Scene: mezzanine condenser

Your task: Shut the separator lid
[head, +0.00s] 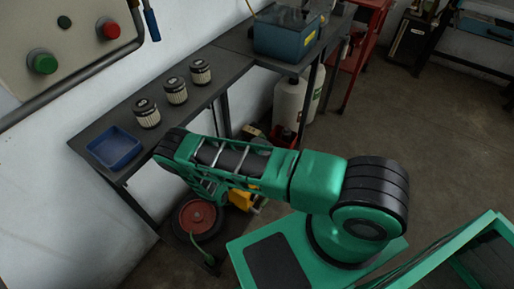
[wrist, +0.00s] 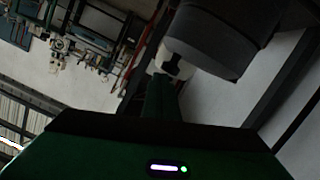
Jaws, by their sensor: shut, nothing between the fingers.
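A blue-grey box (head: 285,38) stands on the far part of the dark bench in the head view. My green arm reaches left over the floor toward the bench, well apart from this box. The hand end is hidden in the head view. In the wrist view my gripper (wrist: 162,95) is shut and empty, below a large dark grey shape (wrist: 220,40) that I cannot name.
The bench (head: 215,62) also holds three ribbed filter cartridges (head: 176,91) and a blue tray (head: 114,147). A button panel (head: 70,45) is on the left wall. A white jug (head: 291,103) and a red wheel (head: 197,216) are below. Floor at right is free.

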